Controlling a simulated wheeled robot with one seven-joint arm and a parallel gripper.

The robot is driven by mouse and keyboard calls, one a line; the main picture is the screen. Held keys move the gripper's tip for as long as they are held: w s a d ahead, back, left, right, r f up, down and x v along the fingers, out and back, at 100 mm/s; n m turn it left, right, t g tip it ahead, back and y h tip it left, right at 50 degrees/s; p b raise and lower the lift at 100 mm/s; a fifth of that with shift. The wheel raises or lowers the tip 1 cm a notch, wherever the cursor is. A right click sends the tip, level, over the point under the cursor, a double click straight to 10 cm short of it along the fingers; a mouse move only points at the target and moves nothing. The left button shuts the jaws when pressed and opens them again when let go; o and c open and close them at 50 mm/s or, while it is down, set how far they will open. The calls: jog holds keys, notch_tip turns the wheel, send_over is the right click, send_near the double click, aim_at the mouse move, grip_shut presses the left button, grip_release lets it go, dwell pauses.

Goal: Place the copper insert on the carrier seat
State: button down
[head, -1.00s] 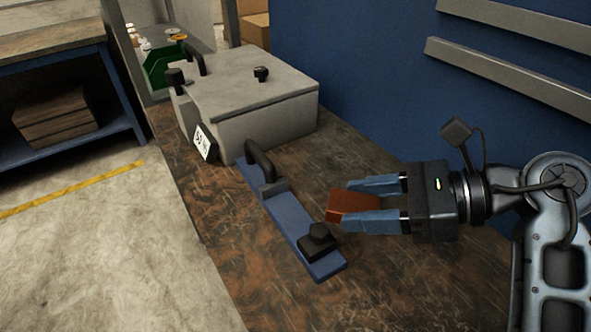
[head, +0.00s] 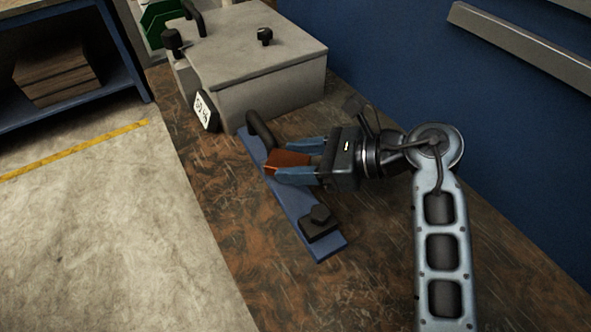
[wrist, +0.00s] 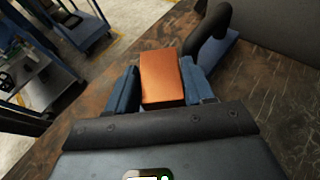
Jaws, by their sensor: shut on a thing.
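The copper insert (head: 287,158) is an orange-brown block held between the blue fingers of my gripper (head: 282,161). In the wrist view the insert (wrist: 161,76) sits between both fingers (wrist: 162,88). The carrier (head: 292,203) is a long blue bar lying on the bench, with a black upright handle (head: 260,131) at its far end and a black knob block (head: 320,222) at its near end. The insert is over the carrier, just nearer than the handle. The insert and fingers hide the bar's middle part. I cannot tell whether the insert touches the carrier.
A grey box (head: 250,60) with knobs and a small display (head: 204,112) stands just beyond the carrier. A blue wall (head: 400,80) runs along the right. The brown bench top (head: 375,250) is clear right of the carrier. A walkway floor (head: 110,230) lies left.

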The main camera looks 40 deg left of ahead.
jog(key=shift+a+f, duration=0.25)
jog(key=shift+f, duration=0.15)
jog(key=shift+s+f, duration=0.2)
jog(key=shift+f, duration=1.75)
jog(key=c, duration=0.8)
grip_release()
jog(key=shift+f, duration=0.1)
jog(key=shift+o, duration=0.5)
jog(key=shift+w+r, duration=0.1)
jog(key=shift+r, duration=0.15)
jog(key=shift+w+d+r, duration=0.1)
jog(key=shift+d, duration=0.1)
jog(key=b+v, duration=0.1)
jog(key=v, duration=1)
jog(key=shift+w+d+r, duration=0.1)
jog(key=shift+d+r, duration=0.1)
jog(key=shift+d, duration=0.1)
